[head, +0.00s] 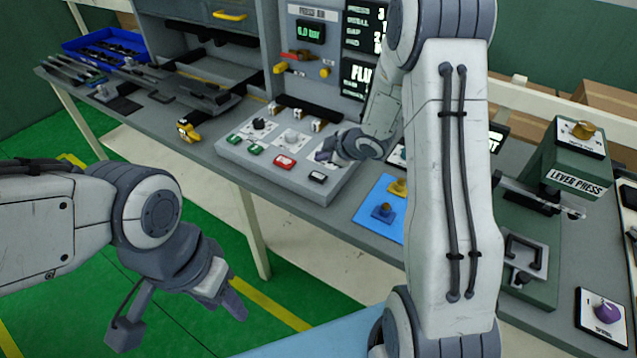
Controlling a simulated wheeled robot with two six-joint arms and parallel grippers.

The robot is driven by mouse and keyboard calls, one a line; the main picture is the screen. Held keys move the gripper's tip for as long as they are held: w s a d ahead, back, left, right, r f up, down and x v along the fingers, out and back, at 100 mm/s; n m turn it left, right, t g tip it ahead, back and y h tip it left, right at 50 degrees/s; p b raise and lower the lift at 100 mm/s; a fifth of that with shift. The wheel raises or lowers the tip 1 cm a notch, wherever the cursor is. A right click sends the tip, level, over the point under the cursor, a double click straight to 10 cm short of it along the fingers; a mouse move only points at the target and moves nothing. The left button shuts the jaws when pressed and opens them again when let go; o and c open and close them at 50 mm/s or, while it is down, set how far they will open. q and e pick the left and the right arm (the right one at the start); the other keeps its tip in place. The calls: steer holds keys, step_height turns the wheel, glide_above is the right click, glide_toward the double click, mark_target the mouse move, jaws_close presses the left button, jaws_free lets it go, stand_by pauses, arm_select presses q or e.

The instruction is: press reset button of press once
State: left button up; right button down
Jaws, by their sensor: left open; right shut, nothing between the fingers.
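The green lever press (570,185) stands at the right end of the bench, with a brass knob (583,130) on its top plate. I cannot tell a reset button by any readable label. A grey control box (235,150) at the middle carries a black knob (259,124), a pale knob (292,137) and green, red and black labelled spots along its front. My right gripper (325,155) is shut and empty, low over the right part of this box; contact cannot be told. My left gripper (228,293) is open and empty, in front of the bench over the floor.
A blue pad (365,212) with blue and yellow knobs lies right of the box, partly behind my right arm. A purple knob (607,312) sits near right. A yellow-black item (188,131) lies left of the box. A blue bin (90,45) stands far left.

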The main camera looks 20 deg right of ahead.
mark_target(322, 178)
arm_select(q)
steer(key=shift+f+b, duration=1.25)
steer(key=shift+f, duration=0.55)
arm_select(e)
steer(key=shift+f, duration=2)
arm_select(q)
steer(key=shift+f+b, duration=0.3)
arm_select(e)
steer(key=shift+f, duration=0.45)
arm_select(q)
steer(key=shift+f+b, duration=0.45)
arm_select(e)
steer(key=shift+f, duration=0.5)
arm_select(q)
steer(key=shift+r, duration=0.1)
arm_select(e)
steer(key=shift+r, duration=0.1)
arm_select(q)
steer(key=shift+r+p, duration=0.85)
steer(key=shift+p, duration=0.1)
arm_select(e)
steer(key=shift+r, duration=0.85)
steer(key=shift+r, duration=0.1)
step_height(322, 178, up, 5)
steer(key=p, duration=0.5)
arm_select(q)
step_height(322, 178, up, 5)
steer(key=shift+f, duration=0.15)
